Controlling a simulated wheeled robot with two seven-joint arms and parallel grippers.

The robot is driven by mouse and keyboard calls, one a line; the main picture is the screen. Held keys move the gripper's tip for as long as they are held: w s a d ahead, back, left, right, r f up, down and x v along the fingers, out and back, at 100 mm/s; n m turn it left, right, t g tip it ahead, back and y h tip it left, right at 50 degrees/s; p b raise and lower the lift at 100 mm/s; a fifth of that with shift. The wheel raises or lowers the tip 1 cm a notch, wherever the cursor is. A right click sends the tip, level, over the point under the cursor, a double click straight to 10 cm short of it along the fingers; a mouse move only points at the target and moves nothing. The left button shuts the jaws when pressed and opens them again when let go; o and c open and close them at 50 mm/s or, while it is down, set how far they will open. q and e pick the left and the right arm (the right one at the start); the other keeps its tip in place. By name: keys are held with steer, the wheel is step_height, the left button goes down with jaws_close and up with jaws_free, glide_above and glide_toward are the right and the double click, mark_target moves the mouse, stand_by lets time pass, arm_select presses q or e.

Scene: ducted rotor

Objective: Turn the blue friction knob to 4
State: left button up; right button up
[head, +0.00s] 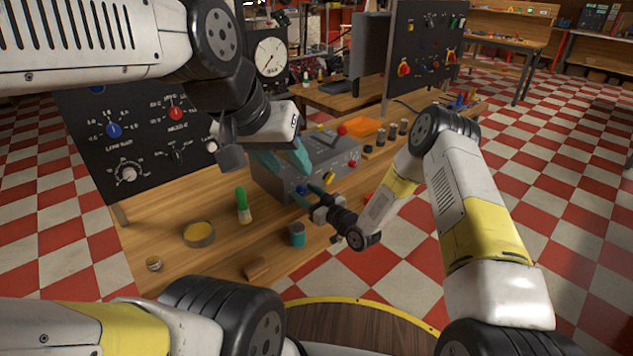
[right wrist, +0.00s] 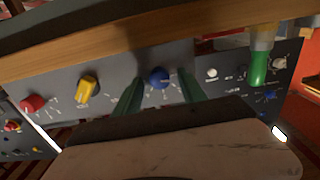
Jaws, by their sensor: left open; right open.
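A blue knob (head: 302,189) sits on the front face of a grey box (head: 268,178) on the workbench. The right wrist view shows the blue knob (right wrist: 159,77) between the two green fingers of my open right gripper (right wrist: 160,97). The fingers stand on either side of it; I cannot tell if they touch it. In the head view my right gripper (head: 309,196) partly covers the knob. Its label, scale numbers and pointer setting are too small to read. My left gripper (head: 285,160) is open and empty, over the left part of the box.
A yellow knob (right wrist: 88,88) and a red knob (right wrist: 33,104) share the box face. A black panel (head: 85,155) at left has another blue knob (head: 114,130). A green-handled tool (head: 242,204), a yellow-filled tin (head: 199,234) and a teal cup (head: 297,235) stand on the bench.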

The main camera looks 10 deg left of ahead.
jaws_close()
steer(key=shift+m, duration=0.4)
steer(key=m, duration=0.4)
steer(key=shift+d, duration=0.1)
steer(key=m, duration=0.5)
steer(key=shift+w+f, duration=0.1)
steer(key=m, duration=0.7)
steer(key=shift+m, duration=0.3)
steer(key=m, duration=0.6)
steer(key=shift+f, duration=0.1)
steer(key=shift+m, duration=0.3)
